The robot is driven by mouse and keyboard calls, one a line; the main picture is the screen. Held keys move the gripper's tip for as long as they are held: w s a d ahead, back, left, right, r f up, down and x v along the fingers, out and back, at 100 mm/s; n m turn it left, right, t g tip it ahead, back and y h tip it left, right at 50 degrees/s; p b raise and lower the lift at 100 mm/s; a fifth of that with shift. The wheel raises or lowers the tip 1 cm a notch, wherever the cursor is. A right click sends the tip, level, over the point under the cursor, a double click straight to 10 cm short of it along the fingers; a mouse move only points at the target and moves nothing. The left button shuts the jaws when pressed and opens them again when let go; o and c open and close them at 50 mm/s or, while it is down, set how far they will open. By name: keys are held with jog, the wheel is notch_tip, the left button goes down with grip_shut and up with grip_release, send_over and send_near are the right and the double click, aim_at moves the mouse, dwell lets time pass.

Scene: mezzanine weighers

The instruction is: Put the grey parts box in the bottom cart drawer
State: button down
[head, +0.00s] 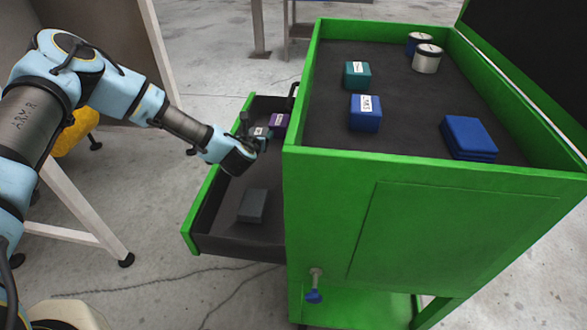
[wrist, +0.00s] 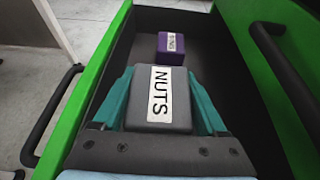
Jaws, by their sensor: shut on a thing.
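My gripper (head: 256,138) is inside the open lower drawer of the green cart. It is shut on the grey parts box (wrist: 160,112), which has a white "NUTS" label. In the wrist view the teal fingers (wrist: 160,98) lie along both sides of the box. The box (head: 261,131) is mostly hidden by the gripper in the head view. I cannot tell whether it touches the drawer floor. The drawer (head: 225,240) is pulled out to the left, and a shut drawer front with a black handle (wrist: 268,40) stands above it.
A purple labelled box (wrist: 171,48) lies further along the drawer. A dark grey block (head: 252,205) lies at its near end. A table leg stands at left.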

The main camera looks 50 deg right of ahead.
jog(key=shift+s+d+f, duration=0.45)
jog(key=shift+d+f, duration=0.3)
jog(key=shift+d, duration=0.1)
send_over(268, 165)
notch_tip(268, 165, down, 4)
jog(key=shift+f+p, duration=0.1)
jog(key=shift+p, duration=0.35)
jog(key=shift+w+f+p, duration=0.1)
jog(key=shift+f+p, duration=0.25)
jog(key=shift+f, duration=2)
jog(key=shift+f, duration=0.1)
grip_release()
jog(key=b+v, duration=0.1)
jog(key=v, duration=1.1)
jog(key=shift+w, duration=0.1)
